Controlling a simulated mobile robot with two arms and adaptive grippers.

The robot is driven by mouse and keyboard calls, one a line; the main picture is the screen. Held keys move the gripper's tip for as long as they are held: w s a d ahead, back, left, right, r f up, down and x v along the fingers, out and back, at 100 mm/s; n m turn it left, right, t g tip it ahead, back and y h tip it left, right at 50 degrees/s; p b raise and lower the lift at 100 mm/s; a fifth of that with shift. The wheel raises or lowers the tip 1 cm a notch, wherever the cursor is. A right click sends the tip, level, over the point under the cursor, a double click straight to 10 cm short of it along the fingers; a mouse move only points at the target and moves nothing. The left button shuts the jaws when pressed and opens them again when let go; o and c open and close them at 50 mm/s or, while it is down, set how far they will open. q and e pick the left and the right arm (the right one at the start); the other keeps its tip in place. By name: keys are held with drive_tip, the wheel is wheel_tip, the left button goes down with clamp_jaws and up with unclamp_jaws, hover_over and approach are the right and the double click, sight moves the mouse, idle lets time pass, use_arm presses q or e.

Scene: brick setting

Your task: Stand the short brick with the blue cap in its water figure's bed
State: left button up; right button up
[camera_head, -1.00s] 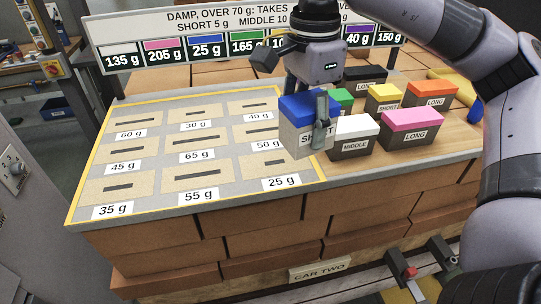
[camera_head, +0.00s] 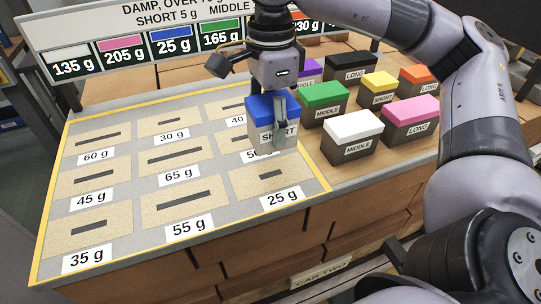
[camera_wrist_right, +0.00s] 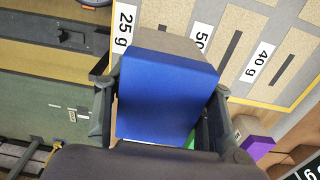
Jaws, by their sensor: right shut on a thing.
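My right gripper (camera_head: 281,125) is shut on the short brick with the blue cap (camera_head: 262,110). The brick is grey below, labelled SHORT, and looks upright, held above the board of beds (camera_head: 225,224). In the head view it covers part of the 50 g bed and its label; the 25 g bed (camera_head: 270,177) shows just below it. In the right wrist view the blue cap (camera_wrist_right: 167,97) fills the space between the fingers, with the 25 g label (camera_wrist_right: 125,28) beyond it. The sign shows 25 g under blue (camera_head: 174,39). My left gripper is not in view.
Other capped bricks stand right of the board: white (camera_head: 352,136), green (camera_head: 322,102), pink (camera_head: 410,118), yellow (camera_head: 378,92), and several more behind. The sign's upper line is partly cut off and hidden by my arm. The board's visible beds are empty.

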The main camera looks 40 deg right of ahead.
sight(271, 141)
wheel_tip(271, 141, down, 5)
drive_tip(key=shift+r+p, duration=0.1)
drive_tip(key=shift+p, duration=0.25)
wheel_tip(271, 141, down, 3)
drive_tip(key=shift+f+p, duration=0.2)
drive_tip(key=shift+p, duration=0.2)
drive_tip(key=shift+f, duration=0.5)
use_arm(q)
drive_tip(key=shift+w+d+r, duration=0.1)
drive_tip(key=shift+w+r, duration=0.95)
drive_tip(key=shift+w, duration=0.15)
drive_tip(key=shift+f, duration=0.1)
use_arm(e)
drive_tip(key=o, duration=1.2)
drive_tip(key=shift+f, duration=0.2)
drive_tip(key=shift+c, duration=0.2)
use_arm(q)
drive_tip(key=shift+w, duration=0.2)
use_arm(e)
drive_tip(key=o, duration=0.5)
drive_tip(key=shift+r, duration=0.1)
